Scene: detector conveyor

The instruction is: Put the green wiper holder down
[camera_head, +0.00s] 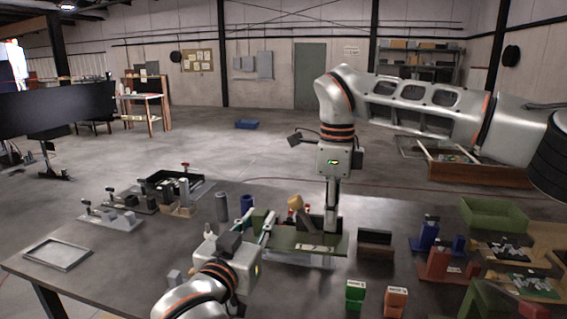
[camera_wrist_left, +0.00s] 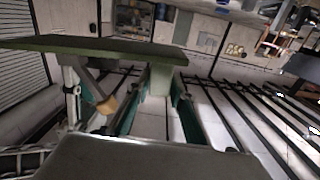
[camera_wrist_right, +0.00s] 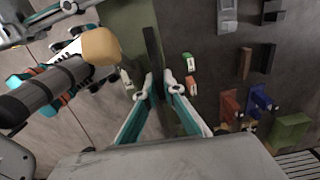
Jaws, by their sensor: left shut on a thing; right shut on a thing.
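The green wiper holder (camera_head: 322,245) is an olive-green tray with white marks on its front wall, at the middle of the table in the head view. It also shows in the left wrist view (camera_wrist_left: 110,47) and the right wrist view (camera_wrist_right: 130,28). My left gripper (camera_head: 268,228) is shut on its left end. My right gripper (camera_head: 332,220) reaches down from above and is shut on a dark wall near its right end. A tan-ended dark tool (camera_wrist_right: 100,46) shows at the holder. I cannot tell whether the holder touches what is below.
A pale grey plate (camera_head: 290,260) lies under the holder. A dark block (camera_head: 375,244) stands close on the right; green (camera_head: 355,294) and orange (camera_head: 396,301) boxes are in front. Red and blue fixtures stand further right. A flat grey tray (camera_head: 57,254) lies on the left, with bare table around it.

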